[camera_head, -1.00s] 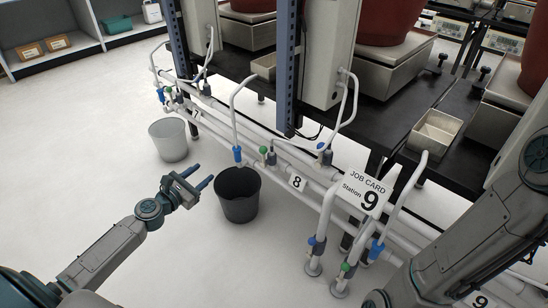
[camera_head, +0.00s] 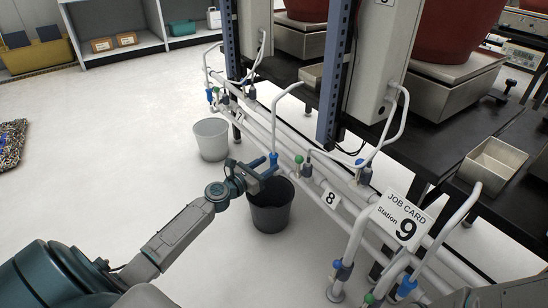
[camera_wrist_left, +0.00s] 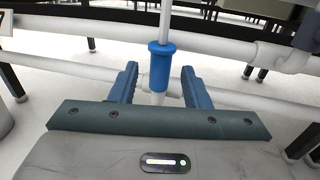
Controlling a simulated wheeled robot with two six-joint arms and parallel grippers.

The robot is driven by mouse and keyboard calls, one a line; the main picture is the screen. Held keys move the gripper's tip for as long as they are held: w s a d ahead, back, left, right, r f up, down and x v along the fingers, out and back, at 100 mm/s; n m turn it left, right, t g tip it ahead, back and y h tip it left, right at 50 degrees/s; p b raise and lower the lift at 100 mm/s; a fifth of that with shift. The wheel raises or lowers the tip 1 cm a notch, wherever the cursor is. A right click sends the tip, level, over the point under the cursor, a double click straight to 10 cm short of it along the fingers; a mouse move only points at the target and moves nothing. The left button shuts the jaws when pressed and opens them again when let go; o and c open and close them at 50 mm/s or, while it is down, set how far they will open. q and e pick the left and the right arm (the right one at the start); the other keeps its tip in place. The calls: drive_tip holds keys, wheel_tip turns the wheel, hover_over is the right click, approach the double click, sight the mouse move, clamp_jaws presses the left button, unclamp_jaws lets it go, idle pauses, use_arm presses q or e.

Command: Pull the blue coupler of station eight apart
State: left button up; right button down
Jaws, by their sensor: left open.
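The blue coupler (camera_head: 273,160) hangs at the lower end of a white bent pipe, left of the number 8 plate (camera_head: 330,198) on the rail. In the left wrist view the blue coupler (camera_wrist_left: 160,68) is upright, with a flared top rim and a thin pale tube above it. My left gripper (camera_head: 261,174) is open at the coupler. In the wrist view its two blue fingers stand left and right of the coupler, with a visible gap on each side. My right gripper is out of view.
A black bucket (camera_head: 270,207) stands under the left gripper, and a white bucket (camera_head: 211,139) is farther left. A green-topped valve (camera_head: 299,160) is right of the coupler. A job card (camera_head: 402,219) reads Station 9. White rails (camera_head: 311,183) run behind.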

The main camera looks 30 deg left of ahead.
sight(271, 162)
use_arm(q)
drive_tip(key=shift+w+d, duration=0.2)
drive_tip(key=shift+w, duration=0.8)
drive_tip(key=shift+w+d, duration=0.2)
drive_tip(key=shift+w, duration=0.75)
clamp_jaws()
